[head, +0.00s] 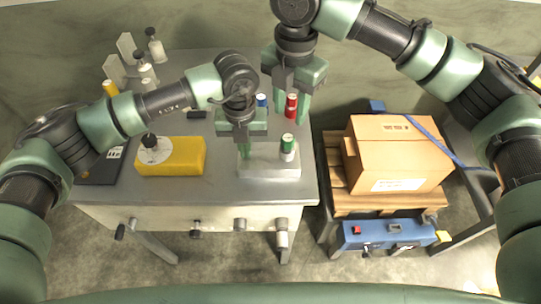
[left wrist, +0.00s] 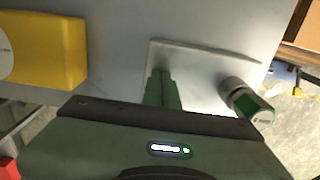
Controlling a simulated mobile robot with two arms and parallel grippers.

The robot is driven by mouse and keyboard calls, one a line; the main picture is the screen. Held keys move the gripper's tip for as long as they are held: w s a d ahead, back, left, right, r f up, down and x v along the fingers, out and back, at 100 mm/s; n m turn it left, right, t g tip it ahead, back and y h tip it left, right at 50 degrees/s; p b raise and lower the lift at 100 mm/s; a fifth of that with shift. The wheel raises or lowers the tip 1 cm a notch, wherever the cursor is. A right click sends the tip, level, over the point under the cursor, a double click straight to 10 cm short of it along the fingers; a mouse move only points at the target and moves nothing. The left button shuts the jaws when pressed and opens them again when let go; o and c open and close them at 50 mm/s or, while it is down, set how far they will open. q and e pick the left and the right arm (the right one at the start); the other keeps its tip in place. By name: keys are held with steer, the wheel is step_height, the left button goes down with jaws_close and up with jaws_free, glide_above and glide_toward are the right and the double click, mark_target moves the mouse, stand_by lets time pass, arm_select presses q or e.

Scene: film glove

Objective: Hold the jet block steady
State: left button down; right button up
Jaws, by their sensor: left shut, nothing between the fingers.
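A pale flat block (head: 284,167), the likely jet block, lies at the table's front right. A green-and-white cylinder (head: 287,147) stands at its right part. My left gripper (head: 245,153) is shut and empty, pointing down at the block's left part. In the left wrist view the closed fingers (left wrist: 162,88) overlap the pale block (left wrist: 200,55), with the green-ended cylinder (left wrist: 248,102) to their right. I cannot tell whether the fingertips touch the block. My right gripper (head: 290,112) is open behind it, its fingers apart near a red cylinder (head: 291,100).
A yellow block (head: 185,157) lies left of my left gripper. A blue-topped cylinder (head: 262,100) stands behind, and several bottles (head: 155,47) stand at the back left. A cardboard box (head: 395,155) sits on a pallet (head: 345,205) right of the table (head: 225,187).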

mark_target(289, 138)
steer(key=shift+o, duration=1.9)
steer(key=shift+d+f+m, duration=0.1)
steer(key=shift+m, duration=0.2)
steer(key=shift+d+m+y, duration=0.25)
steer(key=shift+m+y, duration=0.35)
steer(key=f+m+y, duration=0.1)
steer(key=f+m, duration=0.1)
steer(key=f, duration=0.1)
steer(key=f+m+y, duration=0.1)
steer(key=f+m, duration=0.1)
steer(key=f, duration=0.2)
steer(key=f+m+y, duration=0.1)
steer(key=f+m, duration=0.1)
steer(key=f, duration=0.1)
steer(key=shift+a+f+m+g, duration=0.3)
steer(key=shift+a+g, duration=0.05)
steer(key=shift+g, duration=0.05)
jaws_close()
